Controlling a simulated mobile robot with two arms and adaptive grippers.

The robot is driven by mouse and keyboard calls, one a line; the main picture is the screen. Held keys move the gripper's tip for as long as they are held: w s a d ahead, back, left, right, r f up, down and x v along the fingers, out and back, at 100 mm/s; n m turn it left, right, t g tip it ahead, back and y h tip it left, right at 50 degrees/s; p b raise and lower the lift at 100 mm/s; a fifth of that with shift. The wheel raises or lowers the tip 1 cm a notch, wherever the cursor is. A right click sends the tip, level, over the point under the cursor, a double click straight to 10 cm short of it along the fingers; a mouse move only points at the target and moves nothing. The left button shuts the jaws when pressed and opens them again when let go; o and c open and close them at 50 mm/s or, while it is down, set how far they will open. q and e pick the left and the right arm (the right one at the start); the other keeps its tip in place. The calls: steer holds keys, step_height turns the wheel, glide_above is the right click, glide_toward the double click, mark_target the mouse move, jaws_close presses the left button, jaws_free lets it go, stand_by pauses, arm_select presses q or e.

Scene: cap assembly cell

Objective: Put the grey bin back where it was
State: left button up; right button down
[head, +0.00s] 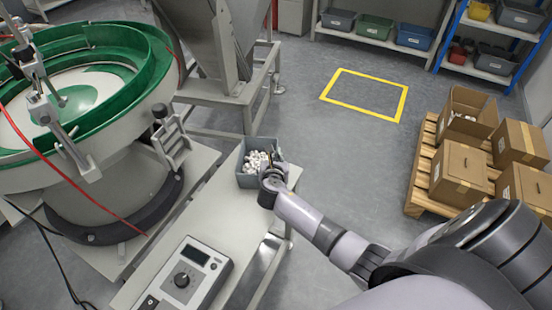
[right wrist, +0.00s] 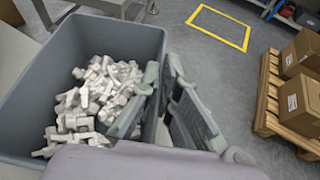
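The grey bin (head: 249,180) holds many small white parts (head: 257,161) and sits upright at the far right corner of the light table. In the right wrist view the bin (right wrist: 105,35) fills the left side, with the white parts (right wrist: 100,95) heaped inside. My right gripper (head: 274,166) is at the bin's right side. In the right wrist view its fingers (right wrist: 163,82) straddle the right wall, one inside and one outside, with a gap between them. The lower part of that wall is hidden by the fingers. My left gripper is not in view.
A control box (head: 186,279) stands on the table (head: 215,215). A green-rimmed bowl feeder (head: 90,110) is at left, a steel hopper (head: 215,45) behind. A yellow floor rectangle (head: 367,95) is empty. A pallet (head: 420,190) with cartons is at right; shelves with bins (head: 375,27) at the back.

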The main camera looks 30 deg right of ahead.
steer(key=shift+f, duration=0.1)
steer(key=c, duration=1.8)
jaws_free()
steer(key=p+v, duration=0.1)
steer(key=v, duration=1.1)
steer(key=shift+p, duration=0.3)
